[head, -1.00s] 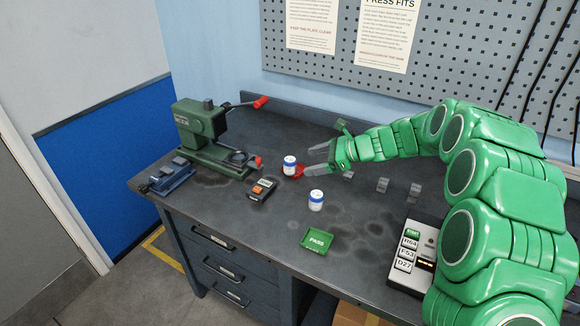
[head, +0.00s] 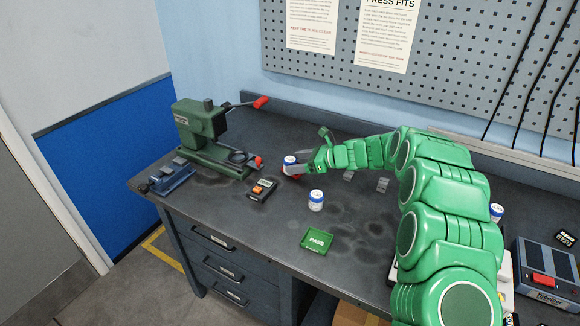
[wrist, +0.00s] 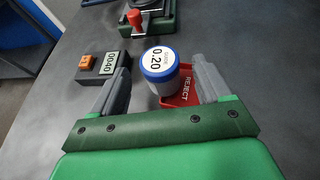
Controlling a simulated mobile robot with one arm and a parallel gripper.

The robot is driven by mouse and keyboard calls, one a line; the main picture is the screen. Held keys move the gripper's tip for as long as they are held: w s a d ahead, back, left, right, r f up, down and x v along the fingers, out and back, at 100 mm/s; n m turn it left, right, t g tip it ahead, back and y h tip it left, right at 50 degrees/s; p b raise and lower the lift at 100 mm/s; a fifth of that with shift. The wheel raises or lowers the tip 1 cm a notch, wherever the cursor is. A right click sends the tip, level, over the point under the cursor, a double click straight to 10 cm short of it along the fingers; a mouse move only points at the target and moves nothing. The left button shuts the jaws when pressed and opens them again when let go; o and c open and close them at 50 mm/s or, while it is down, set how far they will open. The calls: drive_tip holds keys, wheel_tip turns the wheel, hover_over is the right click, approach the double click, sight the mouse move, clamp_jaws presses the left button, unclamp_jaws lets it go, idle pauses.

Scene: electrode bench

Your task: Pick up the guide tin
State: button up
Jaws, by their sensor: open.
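A white tin with a blue lid (wrist: 160,66) is in front of my gripper in the wrist view. Its top label reads 0.20, with a smaller word too small to read surely. It stands at the red REJECT tray (wrist: 180,97), seemingly in it. In the head view the tin (head: 290,160) shows at the gripper's tips. My gripper (wrist: 163,78) is open, with one finger on each side of the tin and no clear contact. A second white and blue tin (head: 316,201) stands nearer the bench front; its label is unreadable.
A meter with an orange button (wrist: 103,66) lies just left of my gripper. The green press (head: 212,138) stands further left. A green PASS tray (head: 318,240) is near the front edge. Another blue-lidded tin (head: 497,211) and a grey box (head: 545,272) are on the right.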

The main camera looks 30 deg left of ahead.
sight(286, 162)
drive_tip(key=shift+r+x, duration=0.1)
drive_tip(key=shift+x, duration=1.05)
drive_tip(key=shift+r+x, duration=0.15)
drive_tip(key=shift+x, duration=1.05)
drive_tip(key=shift+a, duration=0.1)
drive_tip(key=c, duration=1.3)
